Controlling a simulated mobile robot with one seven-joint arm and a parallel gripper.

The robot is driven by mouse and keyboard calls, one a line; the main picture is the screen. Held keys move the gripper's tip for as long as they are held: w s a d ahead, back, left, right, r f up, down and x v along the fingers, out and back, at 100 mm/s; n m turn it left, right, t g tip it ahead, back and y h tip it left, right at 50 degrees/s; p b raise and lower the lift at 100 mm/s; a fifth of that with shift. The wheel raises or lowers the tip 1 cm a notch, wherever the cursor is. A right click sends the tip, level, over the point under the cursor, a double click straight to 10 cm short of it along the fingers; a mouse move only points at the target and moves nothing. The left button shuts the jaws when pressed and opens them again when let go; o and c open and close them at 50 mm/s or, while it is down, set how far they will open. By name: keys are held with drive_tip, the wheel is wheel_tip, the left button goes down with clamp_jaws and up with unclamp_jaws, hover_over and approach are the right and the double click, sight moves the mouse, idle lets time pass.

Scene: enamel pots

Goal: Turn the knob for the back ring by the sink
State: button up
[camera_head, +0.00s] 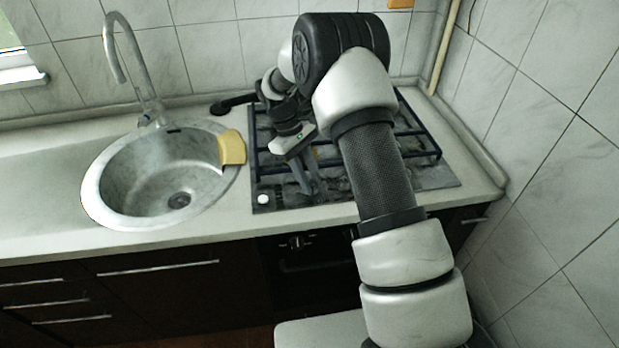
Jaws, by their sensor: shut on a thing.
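The gas hob (440,176) is set in the worktop, right of the round sink (110,203). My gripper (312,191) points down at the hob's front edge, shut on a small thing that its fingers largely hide. From its place in the row along the front edge, this appears to be a hob knob. A white knob (262,199) stands uncovered at the hob's front left corner, left of my gripper and apart from it. My arm covers the middle of the hob, so its rings and any knobs further right are hidden or unclear.
Dark pan-support bars (425,154) rise over the hob. A yellow sponge (232,147) lies on the sink's right rim, and a tall tap (148,95) stands behind the sink. A dark handled object (231,105) lies at the back left of the hob. A tiled wall closes the right side.

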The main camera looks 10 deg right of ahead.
idle(0.4)
drive_tip(key=o, duration=1.1)
drive_tip(key=shift+c, duration=0.2)
drive_tip(key=v, duration=1.7)
drive_tip(key=shift+r+p, duration=0.2)
drive_tip(key=shift+p, duration=0.25)
